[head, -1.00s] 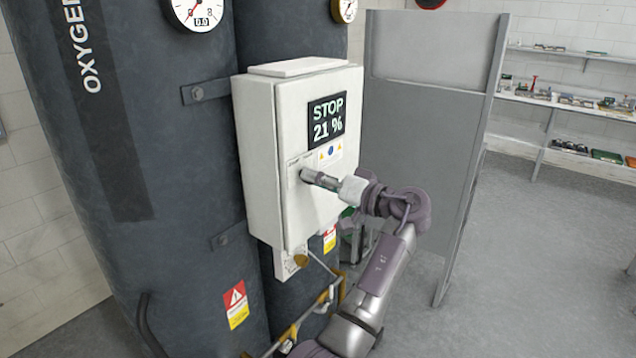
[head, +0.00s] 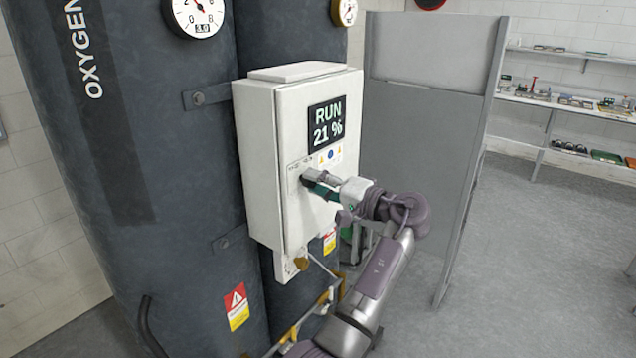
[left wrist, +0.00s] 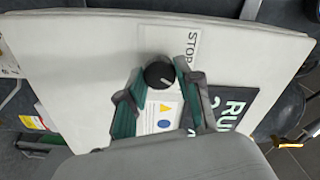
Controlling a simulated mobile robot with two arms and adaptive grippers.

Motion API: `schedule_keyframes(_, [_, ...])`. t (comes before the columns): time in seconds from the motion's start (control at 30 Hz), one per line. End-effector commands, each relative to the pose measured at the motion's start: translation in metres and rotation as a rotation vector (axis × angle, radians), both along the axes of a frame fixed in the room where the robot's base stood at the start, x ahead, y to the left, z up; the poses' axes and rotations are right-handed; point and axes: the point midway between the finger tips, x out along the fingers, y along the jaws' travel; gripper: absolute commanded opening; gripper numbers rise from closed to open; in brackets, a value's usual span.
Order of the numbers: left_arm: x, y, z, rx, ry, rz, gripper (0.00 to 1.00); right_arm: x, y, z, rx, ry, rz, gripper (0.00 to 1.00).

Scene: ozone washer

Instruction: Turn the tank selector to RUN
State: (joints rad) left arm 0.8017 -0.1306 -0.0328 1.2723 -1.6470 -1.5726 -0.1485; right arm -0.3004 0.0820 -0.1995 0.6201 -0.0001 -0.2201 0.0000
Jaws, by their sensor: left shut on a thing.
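The tank selector is a round black knob (left wrist: 158,76) with a pale pointer line, on a plate on the front of the white control box (head: 258,165). In the left wrist view the word STOP is legible beside it. My left gripper (head: 310,183) is at the knob, its fingers (left wrist: 159,72) closed on either side of it. In the head view the fingers hide most of the knob. The box's display (head: 327,124) reads RUN and 21 %; part of it also shows in the left wrist view (left wrist: 234,104). My right gripper is out of view.
The box is fixed to dark tanks; one is marked OXYGEN (head: 85,55). A gauge (head: 197,14) sits high on the tank. A grey partition (head: 425,150) stands right of the box. Shelves (head: 570,105) and open floor (head: 540,250) lie farther right.

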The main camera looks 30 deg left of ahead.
Motion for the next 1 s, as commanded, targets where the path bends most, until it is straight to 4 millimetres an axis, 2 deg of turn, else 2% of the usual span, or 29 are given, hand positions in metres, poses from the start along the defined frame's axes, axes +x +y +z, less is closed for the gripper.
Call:
schedule_keyframes(0.3, [0.000,0.001,0.002,0.005,0.001,0.000,0.00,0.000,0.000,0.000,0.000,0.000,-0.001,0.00])
schedule_keyframes(0.33, [0.000,0.001,0.002,0.005,0.001,-0.001,0.38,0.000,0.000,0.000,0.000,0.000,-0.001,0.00])
schedule_keyframes(0.47, [0.000,0.000,0.002,0.005,0.001,0.000,0.59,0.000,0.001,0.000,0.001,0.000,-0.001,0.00])
schedule_keyframes(0.8, [0.000,-0.003,0.000,0.002,0.001,-0.002,0.60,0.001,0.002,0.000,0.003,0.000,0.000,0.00])
schedule_keyframes(0.87, [0.000,-0.007,0.000,0.002,0.002,-0.002,0.60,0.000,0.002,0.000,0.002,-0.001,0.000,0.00])
schedule_keyframes(1.0, [-0.001,-0.030,0.000,0.001,0.002,-0.004,0.60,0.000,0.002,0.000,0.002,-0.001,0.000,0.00])
